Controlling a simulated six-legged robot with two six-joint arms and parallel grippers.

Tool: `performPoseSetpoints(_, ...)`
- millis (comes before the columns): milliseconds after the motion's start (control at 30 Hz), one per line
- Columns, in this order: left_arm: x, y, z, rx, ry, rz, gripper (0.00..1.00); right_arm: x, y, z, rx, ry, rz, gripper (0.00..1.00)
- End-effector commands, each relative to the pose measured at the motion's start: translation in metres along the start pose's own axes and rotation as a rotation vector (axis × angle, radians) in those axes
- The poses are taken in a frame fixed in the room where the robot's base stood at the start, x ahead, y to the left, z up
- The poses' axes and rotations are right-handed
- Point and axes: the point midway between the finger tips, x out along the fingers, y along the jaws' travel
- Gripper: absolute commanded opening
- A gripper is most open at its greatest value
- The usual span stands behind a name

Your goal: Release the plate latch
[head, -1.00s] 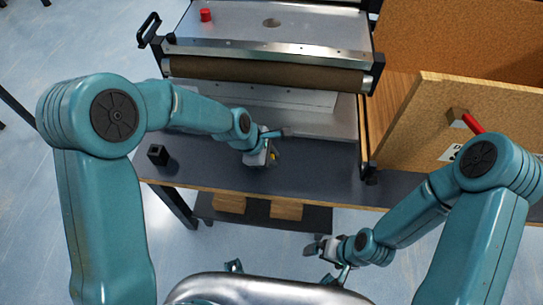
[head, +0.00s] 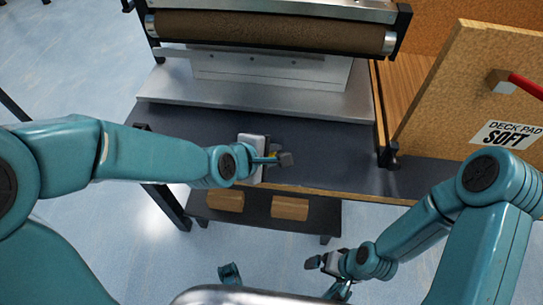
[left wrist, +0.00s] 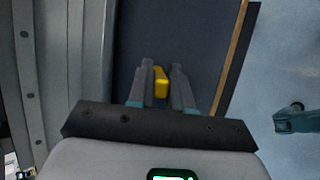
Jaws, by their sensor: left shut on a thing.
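A small yellow piece (left wrist: 160,82) lies between the fingers of my left gripper (left wrist: 164,74) in the left wrist view; I cannot tell whether it is the latch. In the head view my left gripper (head: 282,158) is shut on it, over the front of the dark bench top, and only a sliver of yellow shows. A pale metal plate (head: 270,70) stands under the brown roller, behind the gripper. No other latch part can be made out. My right gripper (head: 314,262) is low in front of the bench, away from the plate; its jaw opening is unclear.
The brown roller (head: 270,32) spans the machine above the plate. A cork board (head: 455,95) with a red handle (head: 527,87) and a "DECK PAD SOFT" label stands at right. A low shelf (head: 256,204) holds two brown blocks. The dark bench top (head: 335,160) is clear right of my left gripper.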

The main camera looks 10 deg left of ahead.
Motion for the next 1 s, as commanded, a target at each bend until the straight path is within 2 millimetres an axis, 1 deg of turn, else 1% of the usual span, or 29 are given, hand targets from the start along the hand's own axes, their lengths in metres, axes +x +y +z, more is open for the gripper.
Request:
performPoseSetpoints(33, 0.0008, -0.0013, 0.0002, 0.004, -0.001, 0.003, 0.0, 0.0023, 0.0008, -0.0001, 0.0, 0.0, 0.0, 1.0)
performPoseSetpoints(400, -0.0001, -0.0008, 0.0005, 0.004, -0.001, 0.004, 0.0, 0.0017, 0.0006, -0.0001, 0.0, 0.0, 0.0, 1.0)
performPoseSetpoints(433, -0.0001, -0.0008, 0.0004, 0.004, -0.001, 0.004, 0.29, 0.0017, 0.0006, -0.0001, 0.0, 0.0, 0.0, 1.0)
performPoseSetpoints(467, 0.0, -0.0008, 0.0004, 0.004, -0.001, 0.004, 0.39, 0.0017, 0.0006, -0.0001, 0.0, 0.0, 0.0, 1.0)
performPoseSetpoints(500, -0.0001, -0.0008, 0.0004, 0.003, -0.001, 0.004, 0.4, 0.0017, 0.0006, -0.0001, 0.0, 0.0, 0.0, 1.0)
performPoseSetpoints(800, -0.0005, -0.0001, 0.0002, 0.003, 0.0, 0.005, 0.4, 0.0012, 0.0004, 0.0, 0.0, 0.0, 0.0, 1.0)
performPoseSetpoints(1000, -0.0049, 0.0055, 0.0008, 0.002, 0.0, 0.005, 0.4, -0.0033, -0.0012, 0.0, 0.0, 0.0, 0.0, 1.0)
